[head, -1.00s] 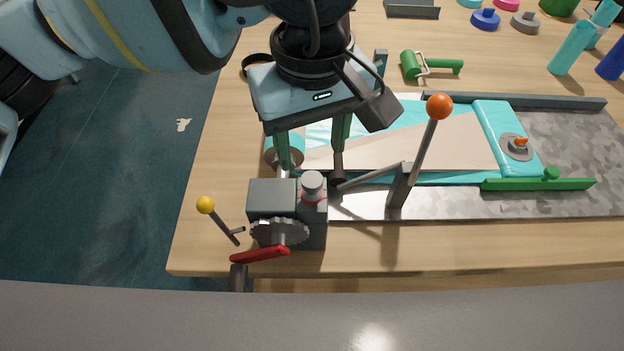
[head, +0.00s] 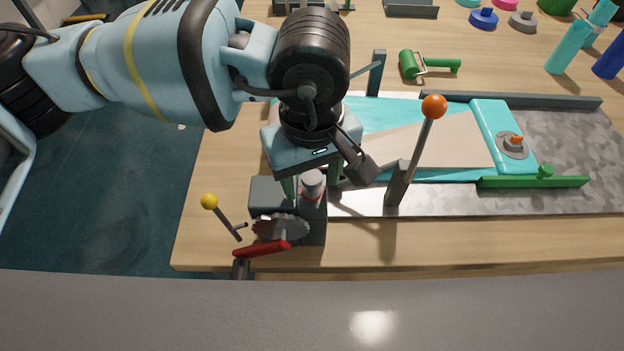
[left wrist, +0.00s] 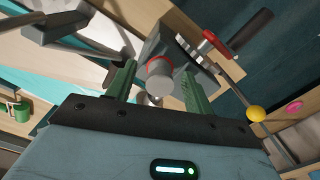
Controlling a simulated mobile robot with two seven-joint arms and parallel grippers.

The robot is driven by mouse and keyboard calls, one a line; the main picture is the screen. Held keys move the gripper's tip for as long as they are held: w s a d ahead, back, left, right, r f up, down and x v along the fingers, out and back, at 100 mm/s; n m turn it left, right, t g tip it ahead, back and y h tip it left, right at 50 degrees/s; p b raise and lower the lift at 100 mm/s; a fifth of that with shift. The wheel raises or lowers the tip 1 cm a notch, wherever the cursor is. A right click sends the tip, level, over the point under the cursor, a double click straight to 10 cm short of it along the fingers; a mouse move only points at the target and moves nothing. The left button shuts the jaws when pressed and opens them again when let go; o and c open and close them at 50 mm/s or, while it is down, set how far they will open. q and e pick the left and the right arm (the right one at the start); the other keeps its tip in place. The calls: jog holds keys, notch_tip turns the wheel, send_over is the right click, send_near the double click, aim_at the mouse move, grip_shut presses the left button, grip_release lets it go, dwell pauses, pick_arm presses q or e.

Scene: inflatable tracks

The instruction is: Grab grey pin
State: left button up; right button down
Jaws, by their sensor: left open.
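The grey pin (head: 312,185) is a short round cylinder with a red ring at its base. It stands upright on the dark grey block (head: 268,193) at the table's front left. My left gripper (head: 312,192) is over the block with its green fingers pointing down around the pin. In the left wrist view the pin (left wrist: 160,77) shows between the two open fingers (left wrist: 158,88), apart from both. I cannot tell how deep the fingertips reach beside it. My right gripper is not in view.
A lever with an orange ball (head: 433,106) rises just right of the block. A yellow-ball lever (head: 209,202), a toothed wheel (head: 280,227) and a red handle (head: 262,248) sit at its left and front. A green roller (head: 430,65) lies farther back.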

pick_arm(q)
jog(key=c, duration=1.1)
jog(key=shift+o, duration=0.2)
jog(key=shift+r, duration=0.1)
